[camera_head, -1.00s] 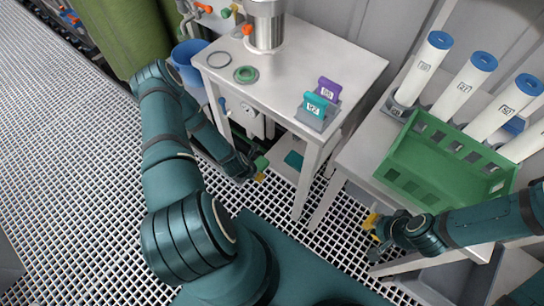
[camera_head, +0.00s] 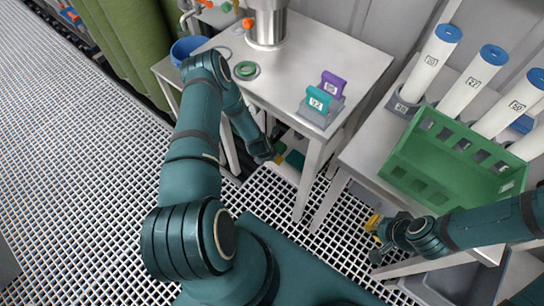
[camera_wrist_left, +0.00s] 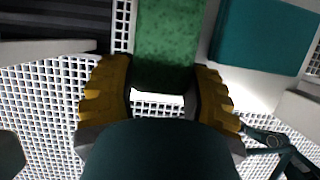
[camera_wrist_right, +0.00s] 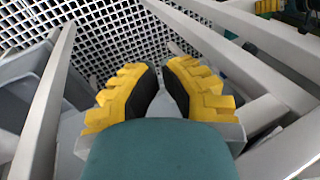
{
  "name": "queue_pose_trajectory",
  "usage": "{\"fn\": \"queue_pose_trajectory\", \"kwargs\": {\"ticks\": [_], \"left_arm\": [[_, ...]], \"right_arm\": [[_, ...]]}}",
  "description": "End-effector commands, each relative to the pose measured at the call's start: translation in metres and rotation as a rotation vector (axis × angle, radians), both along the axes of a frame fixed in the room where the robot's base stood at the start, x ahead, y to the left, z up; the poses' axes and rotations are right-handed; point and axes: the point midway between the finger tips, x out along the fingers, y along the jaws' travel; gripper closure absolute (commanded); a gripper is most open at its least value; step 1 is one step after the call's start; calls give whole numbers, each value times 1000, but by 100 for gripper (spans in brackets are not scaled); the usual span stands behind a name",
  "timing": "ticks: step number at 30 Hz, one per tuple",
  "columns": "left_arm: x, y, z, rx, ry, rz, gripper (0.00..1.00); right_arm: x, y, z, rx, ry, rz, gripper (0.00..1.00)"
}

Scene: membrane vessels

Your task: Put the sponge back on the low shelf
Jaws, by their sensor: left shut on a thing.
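The green sponge (camera_wrist_left: 168,45) is between the fingers of my left gripper (camera_wrist_left: 163,95), which is shut on it. In the head view the left gripper (camera_head: 274,158) is beneath the small table, at the low shelf (camera_head: 290,174), and the sponge shows only in part. In the left wrist view the sponge's far end is over or beside the pale shelf surface; I cannot tell whether it touches. A flat teal piece (camera_wrist_left: 262,38) lies on the shelf to the right of the sponge. My right gripper (camera_head: 373,229) is empty by the right-hand bench, its fingertips close together (camera_wrist_right: 161,75).
The small table (camera_head: 355,62) above the shelf carries a steel vessel (camera_head: 267,25), a green ring (camera_head: 245,70) and a holder with teal and purple clips (camera_head: 322,112). Its legs flank the shelf. A green rack (camera_head: 400,178) stands on the right-hand bench. A blue bucket (camera_head: 187,47) is behind the left arm.

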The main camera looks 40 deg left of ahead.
Motion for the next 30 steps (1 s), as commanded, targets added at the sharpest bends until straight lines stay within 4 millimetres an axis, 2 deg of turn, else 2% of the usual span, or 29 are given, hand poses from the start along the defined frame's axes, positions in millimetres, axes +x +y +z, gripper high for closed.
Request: {"fn": "queue_pose_trajectory", "kwargs": {"ticks": [9,10,12,23,26,30], "left_arm": [[0,0,-2,-1,0,0,82],[0,0,-1,0,0,-1,39],[0,0,-1,0,-1,-1,18],[1,0,1,1,-1,-2,18],[-3,1,11,1,-2,0,18],[-12,2,35,0,-1,1,18]], "right_arm": [[0,0,1,0,0,0,100],[0,0,1,0,0,0,100],[0,0,1,0,0,0,100],[0,0,1,0,0,0,100],[-1,0,5,0,1,0,100],[-2,0,14,1,5,1,100]]}}
